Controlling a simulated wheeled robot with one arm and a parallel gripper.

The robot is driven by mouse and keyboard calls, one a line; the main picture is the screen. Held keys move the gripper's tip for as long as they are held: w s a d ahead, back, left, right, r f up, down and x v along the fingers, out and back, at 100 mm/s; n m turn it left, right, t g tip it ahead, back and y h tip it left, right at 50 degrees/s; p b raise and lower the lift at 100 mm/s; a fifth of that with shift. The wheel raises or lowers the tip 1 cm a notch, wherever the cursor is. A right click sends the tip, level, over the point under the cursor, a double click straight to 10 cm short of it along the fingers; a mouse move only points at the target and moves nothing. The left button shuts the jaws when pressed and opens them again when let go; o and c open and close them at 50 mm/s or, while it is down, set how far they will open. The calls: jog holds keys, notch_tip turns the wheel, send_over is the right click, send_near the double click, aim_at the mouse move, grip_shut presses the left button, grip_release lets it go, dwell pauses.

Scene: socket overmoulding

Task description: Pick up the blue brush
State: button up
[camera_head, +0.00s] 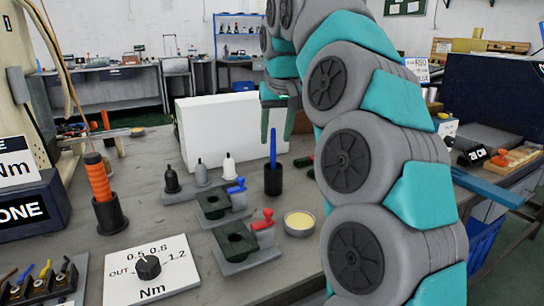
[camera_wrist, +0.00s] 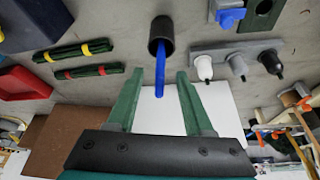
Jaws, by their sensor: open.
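The blue brush (camera_head: 273,147) stands upright in a small black cup (camera_head: 273,181) on the workbench. In the wrist view the blue brush (camera_wrist: 160,75) sticks out of the black cup (camera_wrist: 161,36) toward my gripper. My gripper (camera_head: 277,119) is open and empty, with green fingers, above and behind the cup in the head view. In the wrist view my gripper (camera_wrist: 159,76) has its two fingers apart, one on each side of the brush's line. The brush's tip lies near the gap between them; I cannot tell how deep. The brush's lower end is hidden in the cup.
A white box (camera_head: 205,132) stands behind the cup. Several small bottles (camera_head: 200,172) stand to its left. Clamp fixtures with blue and red handles (camera_head: 262,222) and a dish (camera_head: 299,222) are in front. An orange-handled tool (camera_head: 98,178) stands at the left.

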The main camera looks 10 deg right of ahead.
aim_at(274, 146)
jog(key=shift+p+x, duration=0.35)
jog(key=shift+x, duration=2.9)
jog(key=shift+a, duration=0.1)
jog(key=shift+c, duration=0.3)
grip_shut()
